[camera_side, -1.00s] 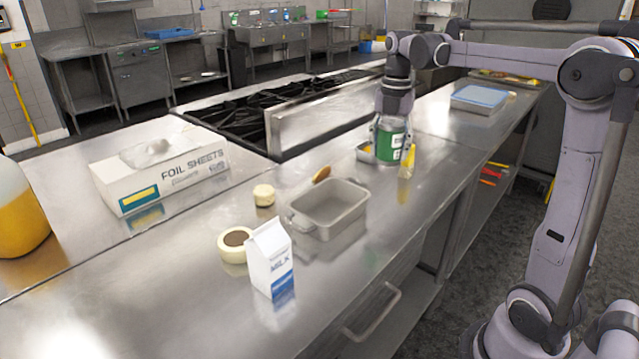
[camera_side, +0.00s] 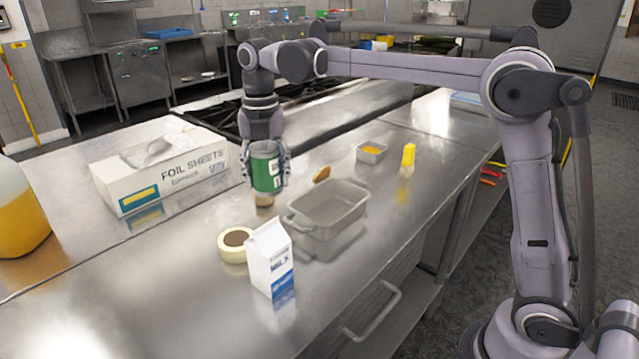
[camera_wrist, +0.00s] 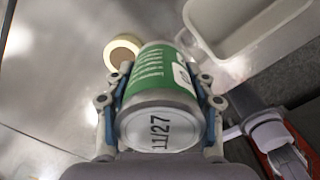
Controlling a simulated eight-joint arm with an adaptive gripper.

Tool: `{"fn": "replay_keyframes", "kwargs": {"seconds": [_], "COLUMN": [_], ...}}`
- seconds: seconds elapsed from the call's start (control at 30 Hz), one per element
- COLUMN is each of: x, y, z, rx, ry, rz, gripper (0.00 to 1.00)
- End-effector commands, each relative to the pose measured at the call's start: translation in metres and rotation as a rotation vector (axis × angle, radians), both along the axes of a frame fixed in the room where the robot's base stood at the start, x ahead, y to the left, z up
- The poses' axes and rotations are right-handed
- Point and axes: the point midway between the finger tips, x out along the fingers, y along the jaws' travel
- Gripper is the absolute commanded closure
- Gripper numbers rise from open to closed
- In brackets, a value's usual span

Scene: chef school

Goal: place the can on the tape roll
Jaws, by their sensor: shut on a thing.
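A green can with a white label (camera_side: 266,168) is held upright in my gripper (camera_side: 266,180), raised above the counter. The wrist view shows the can (camera_wrist: 158,100) between both fingers, its "11/27" end facing the camera. The cream tape roll (camera_side: 222,250) lies flat on the counter, left of the milk carton and nearer the camera than the can. In the wrist view the tape roll (camera_wrist: 109,53) shows beyond the can, up and to the left, partly covered by it. Can and tape roll are apart.
A milk carton (camera_side: 268,258) stands right beside the tape roll. A grey metal pan (camera_side: 330,212) is to the right; it also shows in the wrist view (camera_wrist: 212,62). A foil sheets box (camera_side: 150,172) is to the left.

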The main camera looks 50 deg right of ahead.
Motion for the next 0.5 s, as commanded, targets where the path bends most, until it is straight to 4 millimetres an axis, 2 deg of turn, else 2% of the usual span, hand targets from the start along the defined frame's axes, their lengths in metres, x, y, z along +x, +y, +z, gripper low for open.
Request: {"fn": "replay_keyframes", "kwargs": {"seconds": [0.03, 0.3, 0.5], "x": [0.003, 0.017, 0.022], "y": [0.011, 0.06, 0.077], "z": [-0.007, -0.037, -0.049], "rx": [0.0, 0.0, 0.0], "ry": [0.0, 0.0, 0.0], "rz": [0.004, 0.002, -0.001], "gripper": [0.89, 0.89, 0.89]}}
